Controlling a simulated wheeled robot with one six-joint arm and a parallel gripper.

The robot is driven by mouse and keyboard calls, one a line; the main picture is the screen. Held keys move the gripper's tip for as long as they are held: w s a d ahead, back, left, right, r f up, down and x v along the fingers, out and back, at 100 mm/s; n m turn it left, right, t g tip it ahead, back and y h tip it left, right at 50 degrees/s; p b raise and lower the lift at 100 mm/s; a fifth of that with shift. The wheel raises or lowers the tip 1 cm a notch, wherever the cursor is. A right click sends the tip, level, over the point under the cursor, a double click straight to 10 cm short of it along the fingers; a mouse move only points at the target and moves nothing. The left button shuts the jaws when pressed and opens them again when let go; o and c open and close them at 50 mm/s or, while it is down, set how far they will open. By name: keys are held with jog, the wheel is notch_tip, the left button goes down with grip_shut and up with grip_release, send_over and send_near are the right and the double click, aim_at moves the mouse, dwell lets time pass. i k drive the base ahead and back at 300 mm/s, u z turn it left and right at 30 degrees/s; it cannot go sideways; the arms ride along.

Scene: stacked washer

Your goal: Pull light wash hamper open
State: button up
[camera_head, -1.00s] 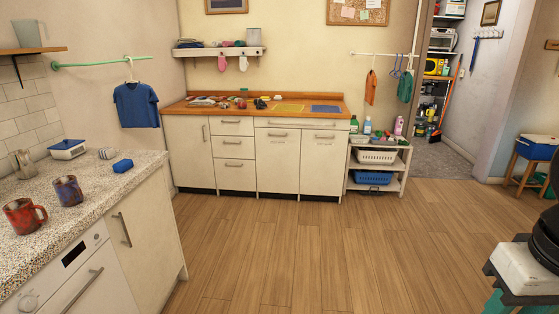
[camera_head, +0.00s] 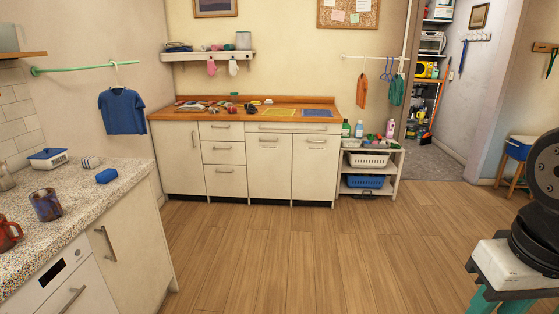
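A cream cabinet with an orange-brown wooden top (camera_head: 180,115) stands against the far wall. In its right half are two tall fronts side by side, a left one (camera_head: 269,175) and a right one (camera_head: 314,178), each with a small mark or handle near its top. Both look shut. Any lettering on them is too small to read, so I cannot tell which is the light wash hamper. My gripper is not in view. A black rounded part at the right edge looks like part of my arm.
A speckled counter (camera_head: 85,215) with mugs fills the left foreground. A white shelf unit (camera_head: 398,165) with a white basket (camera_head: 367,160) and a blue basket (camera_head: 364,181) stands right of the cabinet. The wooden floor (camera_head: 300,255) before the cabinet is clear.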

aim_at(269, 155)
jog(key=u, duration=0.2)
jog(key=i, duration=4.45)
jog(key=z, duration=0.25)
